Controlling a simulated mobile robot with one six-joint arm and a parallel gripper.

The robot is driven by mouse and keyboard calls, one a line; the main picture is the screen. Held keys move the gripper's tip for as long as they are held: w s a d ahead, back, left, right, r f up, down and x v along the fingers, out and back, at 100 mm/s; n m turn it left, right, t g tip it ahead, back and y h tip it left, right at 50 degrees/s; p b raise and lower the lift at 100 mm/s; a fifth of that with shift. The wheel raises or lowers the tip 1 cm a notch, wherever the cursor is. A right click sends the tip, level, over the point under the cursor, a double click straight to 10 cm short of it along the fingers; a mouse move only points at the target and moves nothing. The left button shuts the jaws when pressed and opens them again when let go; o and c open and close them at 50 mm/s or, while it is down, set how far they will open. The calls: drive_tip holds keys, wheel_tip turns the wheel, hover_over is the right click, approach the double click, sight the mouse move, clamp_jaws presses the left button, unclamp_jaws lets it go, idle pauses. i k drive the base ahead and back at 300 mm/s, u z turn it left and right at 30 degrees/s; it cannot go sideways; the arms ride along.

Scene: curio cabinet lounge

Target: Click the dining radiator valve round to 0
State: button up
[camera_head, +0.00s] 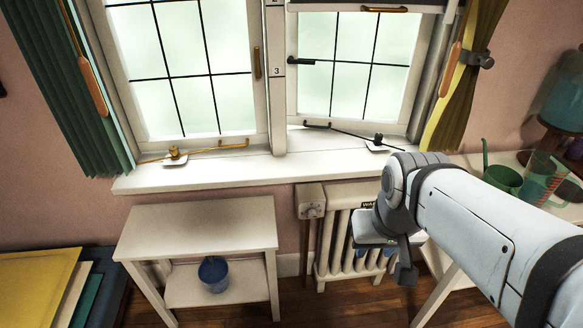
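The radiator valve (312,210) is a small round knob on a white box at the upper left end of the white radiator (338,245), below the window sill. Its numbers are too small to read. My arm comes in from the right and covers part of the radiator. My gripper (395,262) hangs in front of the radiator's right part, to the right of the valve and apart from it in the picture. One dark finger shows; the other cannot be made out, so its opening is unclear.
A white side table (200,228) with a blue bucket (213,273) on its lower shelf stands left of the valve. The window sill (230,172) juts out above. A white table at right holds a green mug (503,180) and a striped pitcher (541,180).

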sight(312, 214)
drive_tip(key=u, duration=0.15)
drive_tip(key=i, duration=1)
drive_tip(key=u, duration=0.1)
drive_tip(key=k, duration=1.35)
drive_tip(key=z, duration=1.2)
drive_tip(key=i, duration=1)
drive_tip(key=u, duration=0.55)
